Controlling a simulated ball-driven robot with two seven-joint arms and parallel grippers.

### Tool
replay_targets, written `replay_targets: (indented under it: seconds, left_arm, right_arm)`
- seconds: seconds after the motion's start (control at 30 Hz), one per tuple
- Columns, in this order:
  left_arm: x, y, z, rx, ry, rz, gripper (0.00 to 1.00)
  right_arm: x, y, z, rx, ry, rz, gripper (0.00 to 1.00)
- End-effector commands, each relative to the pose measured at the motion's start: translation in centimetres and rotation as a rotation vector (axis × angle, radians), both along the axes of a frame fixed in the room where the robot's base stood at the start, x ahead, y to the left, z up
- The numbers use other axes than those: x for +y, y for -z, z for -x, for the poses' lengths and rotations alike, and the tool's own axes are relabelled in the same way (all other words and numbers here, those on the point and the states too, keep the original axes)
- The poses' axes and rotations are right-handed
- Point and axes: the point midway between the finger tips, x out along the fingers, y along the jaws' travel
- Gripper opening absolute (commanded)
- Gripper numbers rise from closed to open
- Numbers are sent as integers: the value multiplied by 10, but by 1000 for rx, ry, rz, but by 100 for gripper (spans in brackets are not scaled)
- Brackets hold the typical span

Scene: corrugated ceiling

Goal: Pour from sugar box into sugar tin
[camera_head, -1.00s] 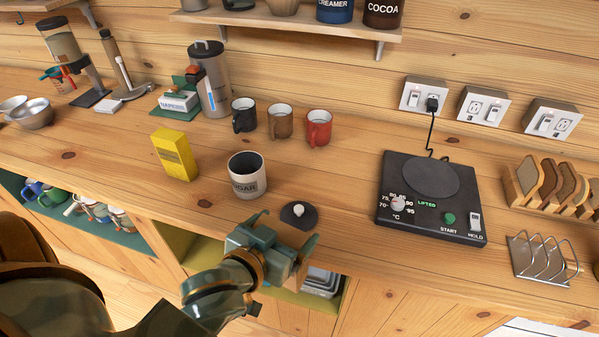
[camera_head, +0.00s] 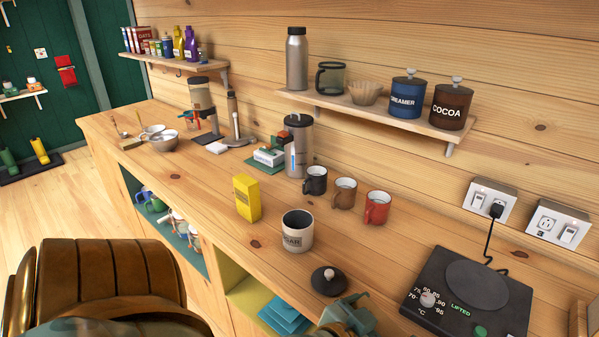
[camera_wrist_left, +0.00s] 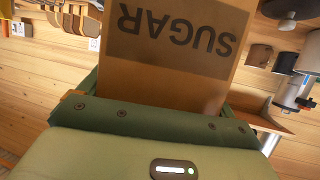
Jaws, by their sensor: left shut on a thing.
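My left gripper (camera_head: 347,316) is at the bottom edge of the head view, just in front of the lid and partly cut off. In the left wrist view it is shut on the sugar box (camera_wrist_left: 165,75), a tan carton with a dark band whose lettering appears upside down. The head view does not clearly show this box. My right gripper is not in view.
A separate yellow box (camera_head: 247,198) stands left of the tin. Behind are black, brown and red mugs (camera_head: 376,208) and a steel dispenser (camera_head: 299,150). A hot plate (camera_head: 470,295) is at right. A wall shelf (camera_head: 380,115) hangs above. Counter to the far left has bowls (camera_head: 162,140).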

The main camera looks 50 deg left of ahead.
Motion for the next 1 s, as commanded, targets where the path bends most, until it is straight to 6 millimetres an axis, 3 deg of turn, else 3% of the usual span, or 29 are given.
replay_targets:
  seconds: [0.03,0.1,0.27,0.47,0.8,1.0]
  left_arm:
    - [1,-17,-8,-5,7,-4,47]
    - [3,-22,-19,-2,18,-8,47]
    - [13,-21,-45,6,37,-12,47]
    - [41,-18,-79,16,34,-14,47]
    - [127,-32,-128,17,-42,-8,47]
    - [177,-41,-142,10,-103,0,47]
  right_arm:
    - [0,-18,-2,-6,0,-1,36]
    - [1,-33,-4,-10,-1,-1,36]
    - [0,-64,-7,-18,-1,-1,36]
    - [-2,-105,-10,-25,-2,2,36]
    - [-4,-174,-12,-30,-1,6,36]
    - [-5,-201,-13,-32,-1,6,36]
